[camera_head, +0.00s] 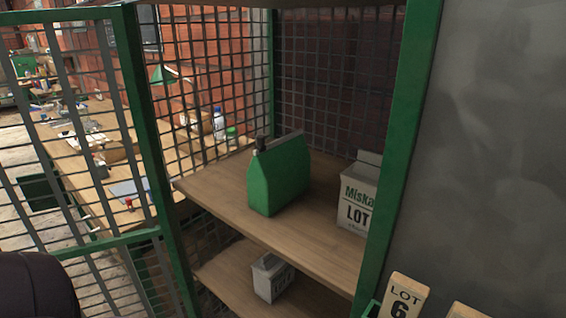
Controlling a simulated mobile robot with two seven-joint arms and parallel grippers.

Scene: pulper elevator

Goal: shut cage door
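The cage door (108,243) is a green-framed panel of dark mesh at the left of the head view. It stands swung open to the left, and the cage front is open between its upright and the green post (403,130) on the right. Inside, a green carton-shaped container (279,176) stands on the upper wooden shelf (220,198). A dark rounded shape at the lower left covers part of the door and may be part of my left arm. Neither gripper's fingers show.
A pale box marked "LOT" (357,197) stands on the upper shelf, and a smaller one (271,277) on the lower shelf. A tag reading "LOT 6" (404,296) is at the bottom right. A grey wall (490,140) fills the right. A cluttered workbench shows behind the mesh.

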